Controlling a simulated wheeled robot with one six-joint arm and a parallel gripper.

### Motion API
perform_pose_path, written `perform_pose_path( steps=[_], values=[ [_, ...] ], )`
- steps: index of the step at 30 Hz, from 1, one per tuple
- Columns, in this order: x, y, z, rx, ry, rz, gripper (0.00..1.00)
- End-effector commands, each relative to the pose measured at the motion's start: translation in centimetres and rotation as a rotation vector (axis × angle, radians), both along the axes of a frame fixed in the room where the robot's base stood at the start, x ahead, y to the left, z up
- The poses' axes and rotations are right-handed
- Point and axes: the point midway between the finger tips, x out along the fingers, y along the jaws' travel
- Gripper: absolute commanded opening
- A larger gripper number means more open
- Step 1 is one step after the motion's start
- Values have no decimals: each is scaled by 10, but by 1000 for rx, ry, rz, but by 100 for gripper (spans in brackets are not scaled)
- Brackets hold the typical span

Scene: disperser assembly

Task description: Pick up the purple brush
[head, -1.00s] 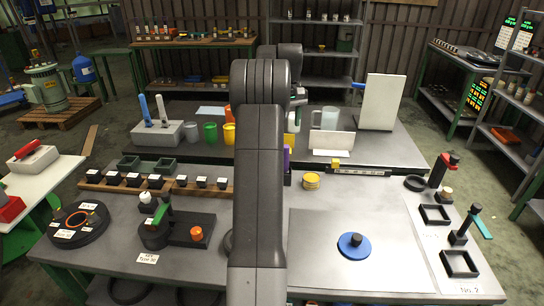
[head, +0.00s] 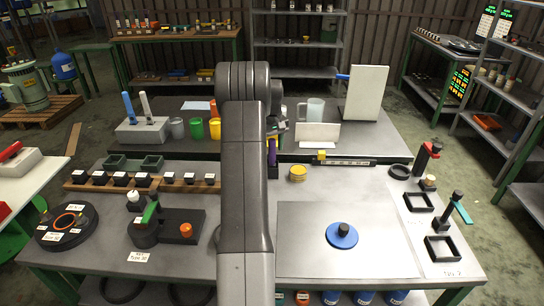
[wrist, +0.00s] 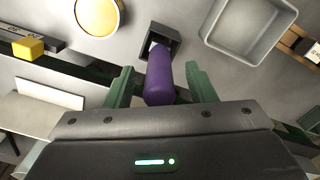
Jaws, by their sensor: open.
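The purple brush (head: 272,151) stands upright in a small dark square holder (head: 273,171), just right of my arm. In the wrist view the purple brush (wrist: 160,80) lies between the two green fingers of my gripper (wrist: 160,78), with a gap visible on each side. The fingers are open and do not appear to hold it. The dark holder (wrist: 172,38) shows at the brush's far end. In the head view my gripper (head: 275,128) is close above the brush, partly hidden by my arm.
A yellow round dish (head: 298,173) is right of the holder, with a yellow block (head: 321,154) on a bar behind it. A grey tray (wrist: 248,28) shows close by in the wrist view. A blue disc (head: 342,236) lies on the open front right mat.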

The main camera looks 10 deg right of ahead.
Motion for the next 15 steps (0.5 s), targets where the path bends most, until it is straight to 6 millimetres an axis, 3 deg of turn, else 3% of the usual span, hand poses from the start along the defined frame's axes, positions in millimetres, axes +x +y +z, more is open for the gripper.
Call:
perform_pose_path(
  steps=[10,15],
  values=[
    [0,0,-9,0,-1,-1,48],
    [0,-1,-9,0,-1,-1,15]
  ],
)
